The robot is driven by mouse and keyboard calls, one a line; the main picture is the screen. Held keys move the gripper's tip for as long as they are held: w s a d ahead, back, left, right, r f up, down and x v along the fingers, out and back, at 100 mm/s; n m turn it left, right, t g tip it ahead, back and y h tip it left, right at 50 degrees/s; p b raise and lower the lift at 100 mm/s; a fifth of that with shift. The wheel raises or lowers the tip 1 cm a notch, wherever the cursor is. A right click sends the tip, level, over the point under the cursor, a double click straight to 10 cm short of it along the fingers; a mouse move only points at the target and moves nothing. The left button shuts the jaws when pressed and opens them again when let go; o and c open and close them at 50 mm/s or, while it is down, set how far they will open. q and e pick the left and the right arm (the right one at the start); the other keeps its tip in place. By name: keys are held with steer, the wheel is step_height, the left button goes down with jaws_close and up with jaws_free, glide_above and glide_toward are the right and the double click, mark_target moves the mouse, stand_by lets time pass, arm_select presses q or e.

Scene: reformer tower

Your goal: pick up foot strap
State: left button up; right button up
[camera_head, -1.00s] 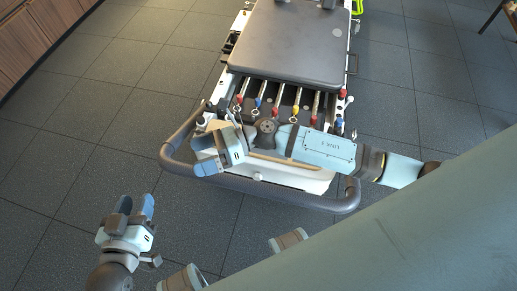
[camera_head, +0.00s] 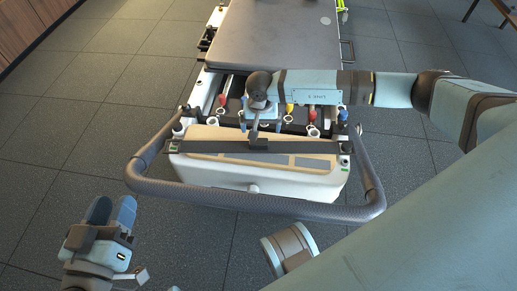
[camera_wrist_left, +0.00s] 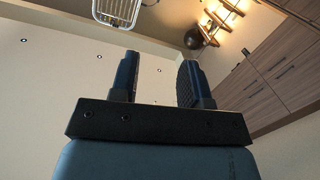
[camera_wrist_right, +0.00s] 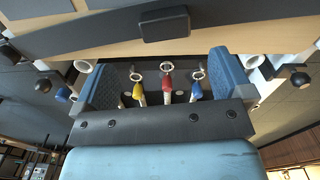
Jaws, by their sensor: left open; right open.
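The foot strap (camera_head: 215,150) is a dark band running across the pale foot end of the reformer, with a black block at its middle. It also shows across the top of the right wrist view (camera_wrist_right: 95,32). My right gripper (camera_head: 260,122) is open and points down by the springs, just behind the strap's middle block. Its fingers are wide apart in the right wrist view, with the strap beyond their tips and nothing held. The head view does not show whether a finger touches the strap. My left gripper (camera_head: 112,214) is open and empty at lower left, away from the reformer.
A curved grey bar (camera_head: 250,212) wraps the front of the reformer. Springs with coloured ends, one red (camera_head: 312,114), lie between the strap and the dark padded carriage (camera_head: 275,45). The floor to the left is clear.

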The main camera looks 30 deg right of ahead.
mark_target(259, 141)
step_height(259, 141, down, 3)
steer(key=shift+f+b, duration=0.15)
steer(key=shift+b, duration=0.3)
steer(key=f+b, duration=0.1)
steer(key=f, duration=0.2)
steer(key=f+b, duration=0.1)
steer(key=shift+a+f+b, duration=0.25)
steer(key=shift+a+b, duration=0.05)
steer(key=shift+a, duration=0.05)
steer(key=shift+f, duration=0.1)
arm_select(q)
steer(key=shift+w+a+f+m+t, duration=0.15)
steer(key=shift+w+a+m, duration=0.1)
steer(key=shift+w+m, duration=0.25)
steer(key=shift+w+a+f+m+t, duration=0.15)
steer(key=shift+w+a+m, duration=0.1)
steer(key=shift+w+m, duration=0.25)
arm_select(e)
steer(key=c, duration=1.1)
arm_select(q)
steer(key=shift+s+f, duration=0.15)
steer(key=shift+s, duration=0.05)
arm_select(e)
steer(key=shift+r, duration=0.25)
